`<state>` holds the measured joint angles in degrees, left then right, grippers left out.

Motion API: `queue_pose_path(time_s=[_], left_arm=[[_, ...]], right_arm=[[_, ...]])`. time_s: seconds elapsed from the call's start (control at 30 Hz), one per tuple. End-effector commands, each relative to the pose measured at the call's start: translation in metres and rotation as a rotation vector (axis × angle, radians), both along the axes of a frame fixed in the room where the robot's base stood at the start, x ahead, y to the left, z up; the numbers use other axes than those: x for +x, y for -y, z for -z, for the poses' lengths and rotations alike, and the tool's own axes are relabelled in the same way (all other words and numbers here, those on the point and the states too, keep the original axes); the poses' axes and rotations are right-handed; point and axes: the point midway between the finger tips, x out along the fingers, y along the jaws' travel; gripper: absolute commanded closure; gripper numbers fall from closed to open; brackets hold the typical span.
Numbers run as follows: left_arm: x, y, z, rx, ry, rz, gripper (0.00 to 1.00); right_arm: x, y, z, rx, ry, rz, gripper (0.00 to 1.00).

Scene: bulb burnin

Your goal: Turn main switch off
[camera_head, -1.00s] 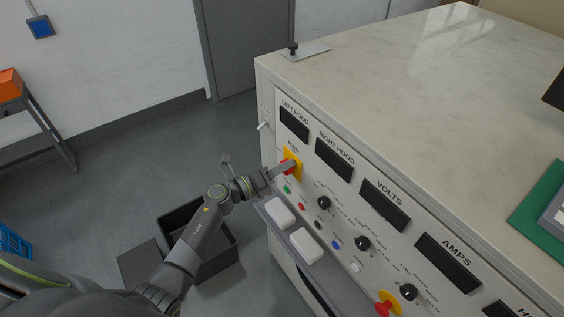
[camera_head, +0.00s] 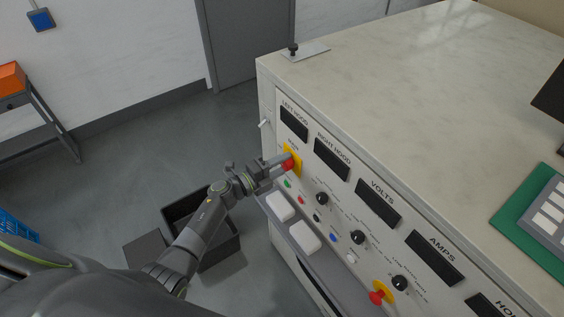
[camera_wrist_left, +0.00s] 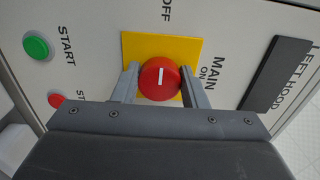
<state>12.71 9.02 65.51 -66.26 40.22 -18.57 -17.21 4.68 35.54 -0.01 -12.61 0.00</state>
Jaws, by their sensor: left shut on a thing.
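The main switch (camera_head: 289,165) is a red round knob on a yellow plate at the left end of the panel front. In the left wrist view the red knob (camera_wrist_left: 160,78) carries a white line that points toward the edge of the plate, between the OFF and ON labels. My left gripper (camera_head: 283,162) reaches it from the left. In the left wrist view its two fingers (camera_wrist_left: 160,84) sit on either side of the knob, closed on it. The yellow plate (camera_wrist_left: 135,45) shows around it. My right gripper is not in view.
A green START button (camera_wrist_left: 36,46) and a red button (camera_wrist_left: 56,100) are beside the switch. Black knobs (camera_head: 322,199) and a red emergency-type button (camera_head: 381,293) are further right. A shelf with two white blocks (camera_head: 304,237) juts out below. An open dark box (camera_head: 214,250) stands on the floor.

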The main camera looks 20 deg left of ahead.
Motion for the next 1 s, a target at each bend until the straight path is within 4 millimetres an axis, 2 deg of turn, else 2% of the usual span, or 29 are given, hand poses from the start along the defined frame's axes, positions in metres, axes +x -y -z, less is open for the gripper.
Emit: queue_pose_path(time_s=[0.47, 0.5, 0.67, 1.0], left_arm=[[-0.0003, -0.0002, 0.0009, -0.014, -0.012, -0.001, 0.84], [-0.0003, -0.0002, 0.0009, -0.014, -0.012, -0.001, 0.6], [-0.0003, -0.0002, 0.0007, -0.013, -0.011, 0.0, 0.39], [-0.0025, -0.0022, 0.0009, -0.011, -0.01, -0.001, 0.39]], right_arm=[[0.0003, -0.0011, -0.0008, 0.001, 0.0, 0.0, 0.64], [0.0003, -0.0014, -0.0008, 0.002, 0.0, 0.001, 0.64], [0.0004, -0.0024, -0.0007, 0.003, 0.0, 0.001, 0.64], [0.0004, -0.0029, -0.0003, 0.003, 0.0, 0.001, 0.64]])
